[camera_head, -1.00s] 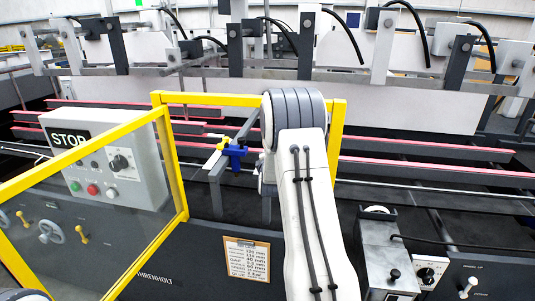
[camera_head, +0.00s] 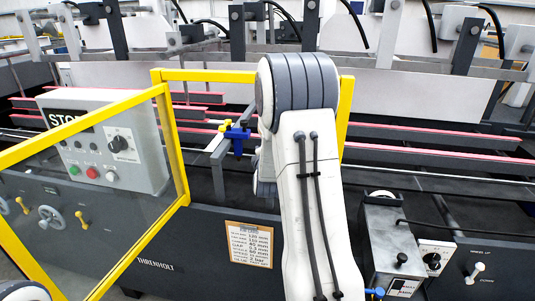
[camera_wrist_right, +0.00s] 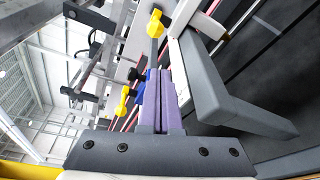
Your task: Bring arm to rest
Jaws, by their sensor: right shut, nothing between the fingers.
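My right arm (camera_head: 308,190) rises through the middle of the head view, in front of the machine. Its gripper is hidden behind the wrist there. In the right wrist view, the right gripper (camera_wrist_right: 160,100) shows its two purple-padded fingers together, with nothing held. A grey bar (camera_wrist_right: 215,85) lies just beside the fingers. A blue clamp with a yellow knob (camera_head: 237,137) sits left of my arm in the head view. In the wrist view, yellow knobs (camera_wrist_right: 155,24) show past the fingertips; contact cannot be told. My left gripper is outside the views.
A yellow-framed clear guard (camera_head: 172,140) stands open at the left, before a grey control box (camera_head: 130,150) with buttons. A paper label (camera_head: 249,245) is on the front panel. A grey unit (camera_head: 392,240) with a knob stands right of my arm. Red-edged rails (camera_head: 420,152) run behind.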

